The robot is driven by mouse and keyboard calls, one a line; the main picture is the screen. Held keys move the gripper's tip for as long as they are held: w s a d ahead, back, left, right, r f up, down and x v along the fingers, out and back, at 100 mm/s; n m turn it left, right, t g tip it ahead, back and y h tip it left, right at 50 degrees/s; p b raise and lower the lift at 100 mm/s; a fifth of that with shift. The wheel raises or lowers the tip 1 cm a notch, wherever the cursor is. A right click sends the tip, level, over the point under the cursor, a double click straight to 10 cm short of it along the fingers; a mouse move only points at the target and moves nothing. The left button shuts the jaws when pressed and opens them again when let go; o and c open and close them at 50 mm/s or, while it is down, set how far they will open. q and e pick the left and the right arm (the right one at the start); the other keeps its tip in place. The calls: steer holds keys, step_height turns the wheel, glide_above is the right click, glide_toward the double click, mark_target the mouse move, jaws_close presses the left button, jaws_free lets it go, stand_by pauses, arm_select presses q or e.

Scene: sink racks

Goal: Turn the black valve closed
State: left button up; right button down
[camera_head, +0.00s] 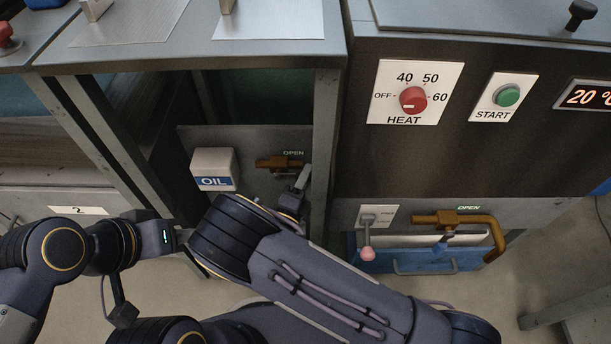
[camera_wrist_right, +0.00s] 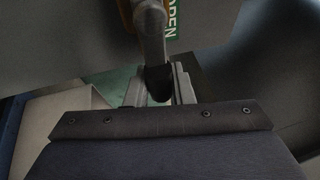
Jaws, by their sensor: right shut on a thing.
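The black valve (camera_head: 277,163) has a brass body on a grey panel below the left bench, beside an OPEN label. Its lever runs down and is partly hidden by my right gripper (camera_head: 291,197). In the right wrist view, the grey lever with a black end (camera_wrist_right: 158,84) comes down from the top. My right gripper's fingers (camera_wrist_right: 160,92) are shut on that black end. My left arm comes in from the left. Its end, with a green light (camera_head: 166,238), is beside my right forearm, and its fingers cannot be made out.
A white OIL box (camera_head: 214,169) is left of the valve. A bench leg (camera_head: 322,150) stands close on its right. Further right are a second brass valve with a blue handle (camera_head: 440,245), a pink-knobbed lever (camera_head: 368,254) and a blue drawer (camera_head: 405,262).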

steer(key=shift+f+m, duration=0.1)
steer(key=shift+m, duration=0.2)
steer(key=shift+f+m+g+p, duration=0.4)
steer(key=shift+f+m, duration=0.1)
steer(key=shift+m, duration=0.3)
steer(key=a+f+m+g+y+b, duration=0.2)
steer(key=a+f+m+g+y, duration=0.2)
steer(key=m, duration=0.8)
steer(key=shift+a+f+m+y, duration=0.3)
steer(key=shift+a+f+y, duration=0.45)
steer(key=shift+a, duration=0.6)
steer(key=shift+a+f, duration=0.1)
steer(key=c, duration=1.3)
jaws_free()
